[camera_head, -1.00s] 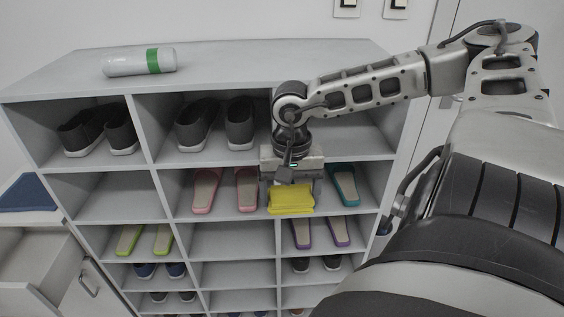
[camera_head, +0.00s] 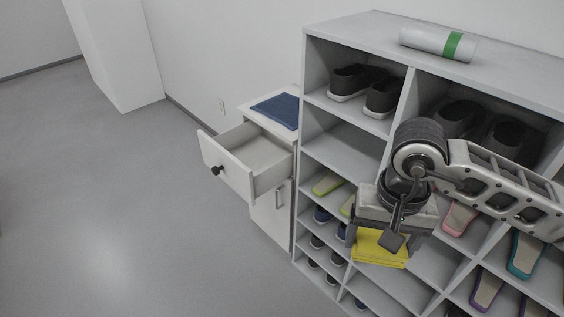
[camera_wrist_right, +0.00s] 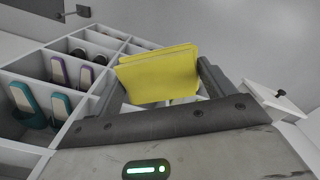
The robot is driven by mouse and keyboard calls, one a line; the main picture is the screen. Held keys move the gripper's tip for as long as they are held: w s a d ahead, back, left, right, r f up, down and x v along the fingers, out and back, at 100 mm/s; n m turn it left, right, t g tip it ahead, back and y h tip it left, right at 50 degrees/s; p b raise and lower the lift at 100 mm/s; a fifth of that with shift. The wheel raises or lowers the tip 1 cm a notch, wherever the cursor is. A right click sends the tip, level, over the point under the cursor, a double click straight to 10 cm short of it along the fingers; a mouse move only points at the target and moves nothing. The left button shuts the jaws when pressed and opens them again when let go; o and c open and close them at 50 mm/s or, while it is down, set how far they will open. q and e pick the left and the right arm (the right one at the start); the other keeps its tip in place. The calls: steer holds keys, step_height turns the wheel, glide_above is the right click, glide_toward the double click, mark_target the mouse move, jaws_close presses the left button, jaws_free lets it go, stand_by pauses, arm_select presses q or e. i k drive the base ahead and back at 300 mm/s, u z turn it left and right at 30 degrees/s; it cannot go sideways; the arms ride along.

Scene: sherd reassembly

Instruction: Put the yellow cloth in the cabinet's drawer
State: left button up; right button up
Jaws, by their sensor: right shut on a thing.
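The yellow cloth (camera_head: 378,249) is folded and held in my right gripper (camera_head: 386,240), in front of the shoe rack in the head view. In the right wrist view the cloth (camera_wrist_right: 158,74) sits between the two fingers of the right gripper (camera_wrist_right: 163,88). The cabinet (camera_head: 268,217) is a small white unit left of the rack. Its top drawer (camera_head: 228,172) is pulled open, and the part of its inside that shows is empty. The drawer is left of and apart from the gripper. My left gripper is not in view.
A white shoe rack (camera_head: 329,147) with several pairs of shoes stands close behind my right arm. A white bottle with a green band (camera_head: 438,43) lies on its top. A folded blue cloth (camera_head: 277,110) lies on the cabinet top. The floor (camera_head: 110,200) at left is clear.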

mark_target(237, 157)
steer(key=u, duration=1.05)
steer(key=i, duration=4.55)
steer(key=z, duration=4.1)
steer(key=i, duration=0.45)
steer(key=u, duration=0.05)
